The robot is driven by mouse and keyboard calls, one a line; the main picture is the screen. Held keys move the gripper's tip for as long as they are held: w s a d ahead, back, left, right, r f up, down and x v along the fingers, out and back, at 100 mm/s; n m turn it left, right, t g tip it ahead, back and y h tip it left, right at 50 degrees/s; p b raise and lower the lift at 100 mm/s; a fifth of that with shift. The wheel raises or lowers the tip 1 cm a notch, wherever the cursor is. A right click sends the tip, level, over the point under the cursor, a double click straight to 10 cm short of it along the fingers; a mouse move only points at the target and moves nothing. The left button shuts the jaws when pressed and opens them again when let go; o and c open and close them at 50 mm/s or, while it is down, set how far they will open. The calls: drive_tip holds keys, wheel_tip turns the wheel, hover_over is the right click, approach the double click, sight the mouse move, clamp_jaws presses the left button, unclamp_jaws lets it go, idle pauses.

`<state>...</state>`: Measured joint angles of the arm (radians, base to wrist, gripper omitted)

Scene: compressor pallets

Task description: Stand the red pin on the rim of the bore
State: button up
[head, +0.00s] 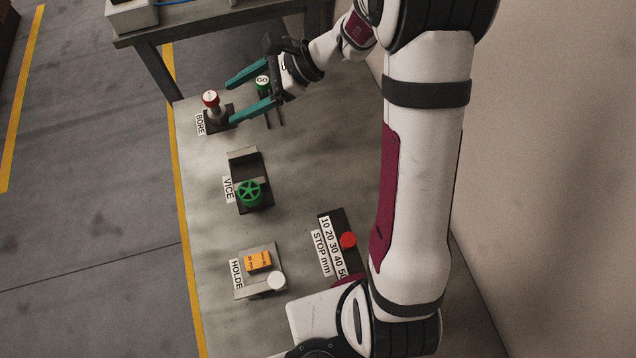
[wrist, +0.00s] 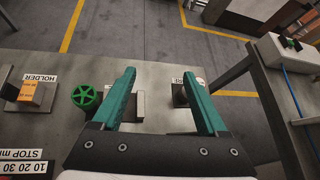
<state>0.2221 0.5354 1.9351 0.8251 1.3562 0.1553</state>
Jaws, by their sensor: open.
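The red pin (head: 211,99) has a red head with a pale marking on top. It shows in the head view at the upper left, upright over the bore block (head: 222,123), with a grey part under the head. I cannot tell whether it stands on the rim or in the hole. My gripper (head: 231,101) is open and empty, its two teal fingers pointing at the pin, with the tips just short of it.
A green piece marked GO (head: 262,83) stands behind the fingers. The vice with its green wheel (head: 250,192), the orange block (head: 258,261) in the holder, and the stop scale with a red knob (head: 348,240) lie nearer. A raised bench (head: 190,15) stands beyond.

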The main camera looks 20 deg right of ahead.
drive_tip(key=s+a+r+n+g+h, duration=0.15)
drive_tip(key=s+r+n, duration=0.25)
drive_tip(key=s, duration=0.5)
drive_tip(key=s+d+n+h, duration=0.4)
drive_tip(key=s, duration=0.5)
drive_tip(key=s+d+n+g+h, duration=0.1)
drive_tip(key=s+d+n+h, duration=0.3)
drive_tip(key=s, duration=0.6)
drive_tip(key=shift+d+f+n, duration=0.25)
drive_tip(key=shift+f+n, duration=0.05)
drive_tip(key=shift+f, duration=0.05)
